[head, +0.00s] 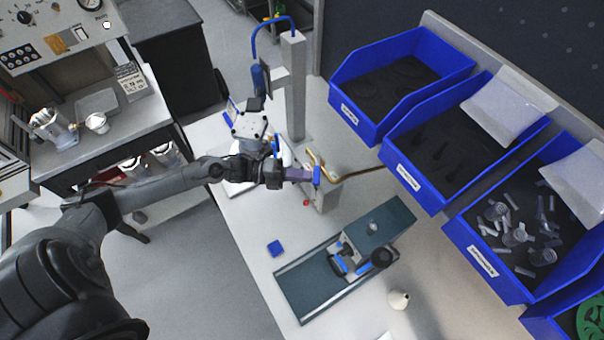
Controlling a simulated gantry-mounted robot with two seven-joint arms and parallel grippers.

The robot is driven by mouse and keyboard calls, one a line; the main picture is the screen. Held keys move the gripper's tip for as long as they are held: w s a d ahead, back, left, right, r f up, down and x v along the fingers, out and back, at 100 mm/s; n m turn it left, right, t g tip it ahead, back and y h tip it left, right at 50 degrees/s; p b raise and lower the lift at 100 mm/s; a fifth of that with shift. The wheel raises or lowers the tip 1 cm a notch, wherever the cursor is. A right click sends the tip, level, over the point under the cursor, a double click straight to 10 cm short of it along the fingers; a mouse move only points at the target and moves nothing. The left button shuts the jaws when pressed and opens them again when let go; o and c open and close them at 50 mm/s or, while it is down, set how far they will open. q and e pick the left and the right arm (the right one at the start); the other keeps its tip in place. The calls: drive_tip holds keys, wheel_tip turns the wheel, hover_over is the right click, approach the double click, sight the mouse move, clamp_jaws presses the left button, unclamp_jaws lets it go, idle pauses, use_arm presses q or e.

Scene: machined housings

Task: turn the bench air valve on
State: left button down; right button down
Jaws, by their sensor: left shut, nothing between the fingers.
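The bench air valve (326,172) stands on the white bench at the foot of a grey post, on a small grey block with brass fittings. Its blue lever (317,176) shows at the left side of the brass. My left gripper (302,174) comes in from the left. Its fingers are shut with nothing held, and the tips are right beside the blue lever. I cannot tell whether they touch it. The lever's exact angle is hard to read. My right gripper is not in view.
A grey post (293,90) with a blue hose and a white-grey device (250,125) stand close behind my left gripper. A dark green plate with a clamp fixture (300,290) lies in front. Blue bins (350,115) line the right. A blue block (275,248) lies on the open bench.

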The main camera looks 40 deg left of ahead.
sight(318, 181)
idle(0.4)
use_arm(q)
drive_tip(key=d+n+t+y+p, duration=0.1)
drive_tip(key=y+p, duration=0.1)
drive_tip(key=d+n+t+y+p, duration=0.1)
drive_tip(key=n+t+y+p, duration=0.1)
drive_tip(key=w+d+n+t+y+p, duration=0.1)
drive_tip(key=n+t+y, duration=0.1)
drive_tip(key=shift+d+r+y+p, duration=0.1)
drive_tip(key=shift+d+y+p, duration=0.2)
drive_tip(key=shift+d+p, duration=0.1)
drive_tip(key=shift+w+d+n+t+y, duration=0.15)
drive_tip(key=shift+w+n+t+y, duration=0.1)
drive_tip(key=shift+n+t+y, duration=0.25)
drive_tip(key=shift+w+d, duration=0.2)
drive_tip(key=shift+d, duration=0.1)
